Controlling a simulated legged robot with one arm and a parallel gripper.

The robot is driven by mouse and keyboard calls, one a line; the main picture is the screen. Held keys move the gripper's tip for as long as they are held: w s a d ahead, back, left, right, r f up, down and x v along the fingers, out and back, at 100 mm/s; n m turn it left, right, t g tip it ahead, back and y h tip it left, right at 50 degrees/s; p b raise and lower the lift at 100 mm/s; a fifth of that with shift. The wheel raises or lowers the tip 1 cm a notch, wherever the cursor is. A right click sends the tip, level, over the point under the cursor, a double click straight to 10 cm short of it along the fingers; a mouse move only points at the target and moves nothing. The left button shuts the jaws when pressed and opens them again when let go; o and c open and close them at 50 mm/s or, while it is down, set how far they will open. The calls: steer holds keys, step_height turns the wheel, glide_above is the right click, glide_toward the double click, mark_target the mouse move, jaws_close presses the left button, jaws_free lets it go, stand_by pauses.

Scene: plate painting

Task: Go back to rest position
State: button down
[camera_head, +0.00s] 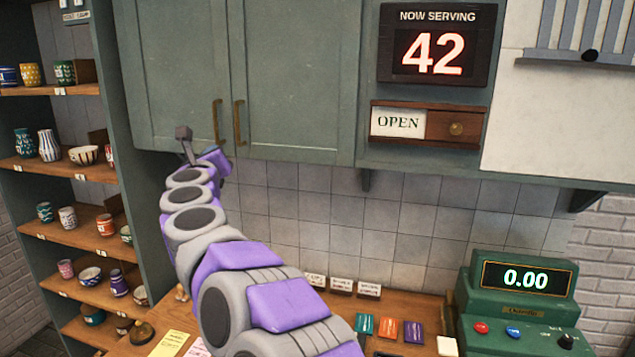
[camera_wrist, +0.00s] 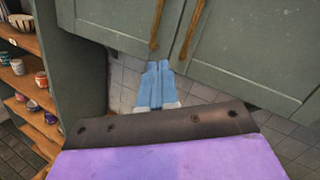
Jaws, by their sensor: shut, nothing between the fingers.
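My arm reaches up and to the left across the head view. My gripper (camera_head: 186,138) is at its end, in front of the lower left part of the green cabinet doors (camera_head: 180,65). In the wrist view my gripper (camera_wrist: 158,68) shows as two blue fingers side by side, shut with nothing between them. The cabinet door handles (camera_wrist: 190,35) lie close beyond the fingertips there; I cannot tell the exact gap. No object is held.
A shelf unit (camera_head: 115,180) with several painted cups and bowls stands at the left. A green cash register (camera_head: 515,300) reading 0.00 stands at the right of the wooden counter (camera_head: 425,303). Coloured tiles (camera_head: 388,327) lie on the counter. A sign (camera_head: 437,44) shows 42.

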steer(key=s+d+n+g+y, duration=0.5)
steer(key=s+n+y, duration=0.25)
steer(key=n, duration=0.65)
steer(key=s+d+f+n+g+h+b, duration=0.15)
steer(key=s+d+f+n+g, duration=0.3)
steer(key=s+f, duration=0.45)
steer(key=s+d+f+n+g+h+b, duration=0.1)
steer(key=s+d+f+n+g+h, duration=0.15)
steer(key=s+d+f+n, duration=0.55)
steer(key=s+d+f+n+g+h, duration=0.1)
steer(key=s+d+f+g+h, duration=0.2)
steer(key=s+d+f, duration=0.7)
steer(key=s+d+f+n+g+h, duration=0.1)
steer(key=s+d+f+g+h, duration=0.3)
steer(key=s+d+f, duration=0.6)
steer(key=s+d+g, duration=0.1)
steer(key=s+d, duration=0.3)
steer(key=s, duration=0.4)
steer(key=shift+f+g+b, duration=0.3)
steer(key=shift+g+b, duration=0.05)
steer(key=shift+g, duration=0.05)
steer(key=shift+s+a+n, duration=0.1)
steer(key=shift+a+n, duration=0.05)
steer(key=shift+n, duration=0.1)
